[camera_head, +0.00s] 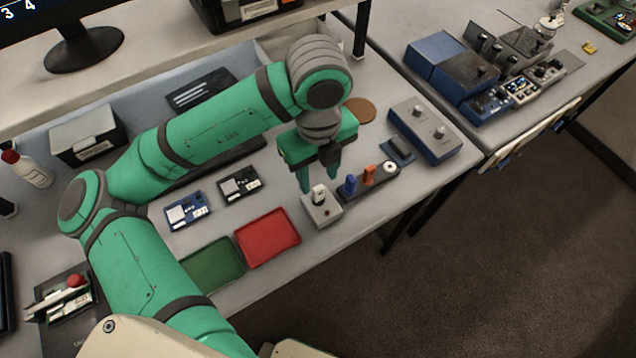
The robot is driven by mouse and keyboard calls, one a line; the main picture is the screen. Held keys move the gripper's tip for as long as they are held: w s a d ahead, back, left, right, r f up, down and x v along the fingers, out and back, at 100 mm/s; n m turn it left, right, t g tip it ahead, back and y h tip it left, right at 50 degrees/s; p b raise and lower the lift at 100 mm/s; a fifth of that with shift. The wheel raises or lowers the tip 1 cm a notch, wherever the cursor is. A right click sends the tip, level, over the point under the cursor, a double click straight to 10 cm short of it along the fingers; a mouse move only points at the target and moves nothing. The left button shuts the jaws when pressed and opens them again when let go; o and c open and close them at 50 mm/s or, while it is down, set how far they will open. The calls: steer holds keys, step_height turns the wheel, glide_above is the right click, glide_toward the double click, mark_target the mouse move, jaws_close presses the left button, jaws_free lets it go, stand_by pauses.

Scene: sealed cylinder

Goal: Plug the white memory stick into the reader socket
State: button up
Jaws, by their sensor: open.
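The white memory stick (319,193) stands upright at the top of a small light grey block (323,213), which looks like the reader socket. A dark patch shows at its foot; I cannot tell how deep it sits. My gripper (318,184) points down with its green fingers apart, one on each side of the stick. The fingers look clear of it, though small gaps are hard to judge. A dark rack (376,187) just to the right holds a blue stick (350,185), an orange stick (369,174) and a white round piece (390,167).
A red tray (268,238) and a green tray (213,265) lie left of the block. A blue-grey box with knobs (425,130) stands to the right. Two small boards (239,185) lie behind the trays. The table's front edge is close to the block.

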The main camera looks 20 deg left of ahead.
steer(key=shift+r, duration=2.05)
